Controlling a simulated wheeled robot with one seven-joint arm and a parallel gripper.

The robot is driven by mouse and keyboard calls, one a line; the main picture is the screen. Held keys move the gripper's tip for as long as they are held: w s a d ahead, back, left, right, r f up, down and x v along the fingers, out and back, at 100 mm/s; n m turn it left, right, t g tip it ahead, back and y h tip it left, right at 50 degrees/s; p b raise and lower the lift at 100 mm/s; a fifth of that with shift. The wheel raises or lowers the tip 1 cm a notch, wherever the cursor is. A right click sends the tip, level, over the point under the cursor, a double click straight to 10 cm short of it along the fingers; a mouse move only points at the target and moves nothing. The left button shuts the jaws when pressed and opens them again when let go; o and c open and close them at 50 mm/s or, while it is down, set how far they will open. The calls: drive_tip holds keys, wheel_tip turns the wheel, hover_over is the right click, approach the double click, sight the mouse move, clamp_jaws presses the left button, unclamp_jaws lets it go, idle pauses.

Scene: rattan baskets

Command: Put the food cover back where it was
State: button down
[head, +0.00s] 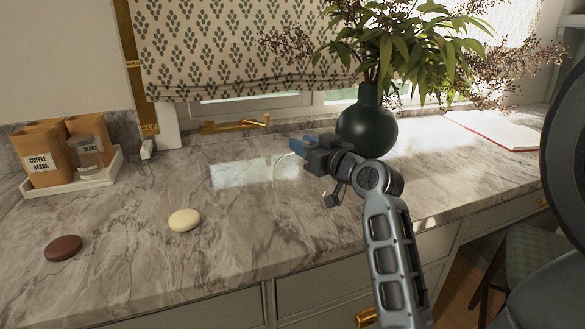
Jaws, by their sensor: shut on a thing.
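My gripper (298,145), with blue fingertips, is over the marble counter, left of the dark green vase. It is shut on what seems to be the food cover (279,163). Only a thin, pale curved edge of it shows below and left of the fingers. The rest looks clear or is hidden, so its full shape and tilt cannot be told. A cream round item (184,220) lies on the counter at the front middle. A dark brown round item (63,248) lies farther left. Both are uncovered and apart from my gripper.
The vase (366,127) with spreading leafy branches stands close behind my gripper. A white tray (75,183) with coffee bean packs and a jar is at the left. An open book (490,129) lies at the right. The marble counter (130,255) is clear between the round items and its front edge.

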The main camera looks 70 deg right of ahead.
sight(292, 157)
drive_tip(key=w, duration=0.1)
drive_tip(key=w+a+f, duration=0.1)
drive_tip(key=shift+w+a+f, duration=0.2)
drive_tip(key=shift+w+f, duration=0.1)
drive_tip(key=shift+w, duration=0.05)
drive_tip(key=shift+w+f, duration=0.1)
drive_tip(key=shift+f, duration=2)
drive_tip(key=shift+f, duration=0.15)
drive_tip(key=c, duration=0.8)
unclamp_jaws()
